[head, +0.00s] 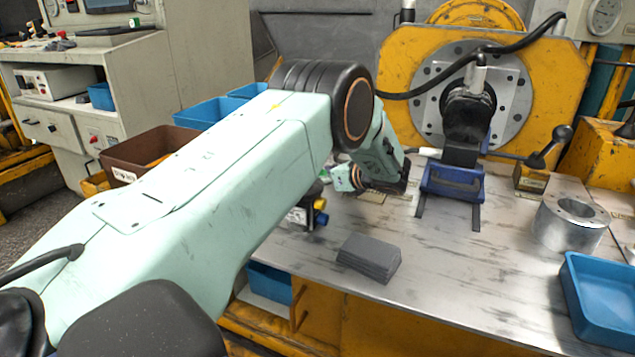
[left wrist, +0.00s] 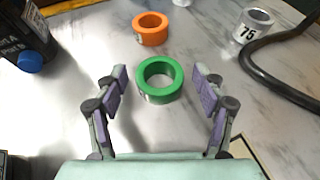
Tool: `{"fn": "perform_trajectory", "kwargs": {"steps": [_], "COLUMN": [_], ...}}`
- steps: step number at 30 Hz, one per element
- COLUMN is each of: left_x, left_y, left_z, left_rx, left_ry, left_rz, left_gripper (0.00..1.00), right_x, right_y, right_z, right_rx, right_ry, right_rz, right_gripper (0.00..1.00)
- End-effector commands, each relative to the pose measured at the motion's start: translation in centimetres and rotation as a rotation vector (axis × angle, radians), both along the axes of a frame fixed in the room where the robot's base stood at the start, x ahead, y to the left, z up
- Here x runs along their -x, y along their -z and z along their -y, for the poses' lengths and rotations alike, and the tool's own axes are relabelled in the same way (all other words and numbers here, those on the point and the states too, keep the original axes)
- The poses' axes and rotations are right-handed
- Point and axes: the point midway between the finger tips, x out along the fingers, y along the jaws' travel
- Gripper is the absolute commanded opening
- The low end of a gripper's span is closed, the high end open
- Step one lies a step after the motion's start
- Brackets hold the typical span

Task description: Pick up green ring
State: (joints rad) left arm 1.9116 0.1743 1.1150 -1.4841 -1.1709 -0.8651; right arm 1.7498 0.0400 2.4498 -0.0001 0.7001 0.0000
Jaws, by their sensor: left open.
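The green ring (left wrist: 160,94) lies flat on the metal table in the left wrist view. My left gripper (left wrist: 160,88) is open, with one finger to each side of the ring and a gap on both sides. In the left wrist view the fingers do not touch the ring. In the head view my left arm reaches in from the left, and its wrist end is over the table beside the blue fixture. The left fingertips and the green ring are hidden there behind my arm. My right gripper is in neither view.
An orange ring (left wrist: 151,29) stands beyond the green one. A metal cylinder marked 75 (left wrist: 253,25) and a black hose (left wrist: 285,75) are at right. A dark bottle (left wrist: 25,35) is at left. Grey plates (head: 369,258), a steel ring (head: 568,222) and a blue tray (head: 600,300) stand on the table.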

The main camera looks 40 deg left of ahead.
Motion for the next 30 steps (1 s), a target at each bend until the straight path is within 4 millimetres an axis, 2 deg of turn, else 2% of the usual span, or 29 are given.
{"fn": "perform_trajectory", "kwargs": {"steps": [4,18,26,30], "left_x": [0.0,0.0,0.0,-0.1], "left_y": [-0.2,-0.2,-0.5,-2.6], "left_z": [0.0,0.1,0.1,0.1], "left_rx": [0.0,0.0,0.0,0.0], "left_ry": [0.001,0.001,0.001,0.001], "left_rz": [0.001,0.0,0.001,0.004], "left_gripper": [0.68,0.29,0.28,0.28], "right_x": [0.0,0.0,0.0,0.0], "right_y": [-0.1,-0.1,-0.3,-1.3], "right_z": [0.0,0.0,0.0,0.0], "right_rx": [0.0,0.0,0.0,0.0], "right_ry": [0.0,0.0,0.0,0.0], "right_rz": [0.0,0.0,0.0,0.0], "right_gripper": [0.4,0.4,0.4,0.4]}}
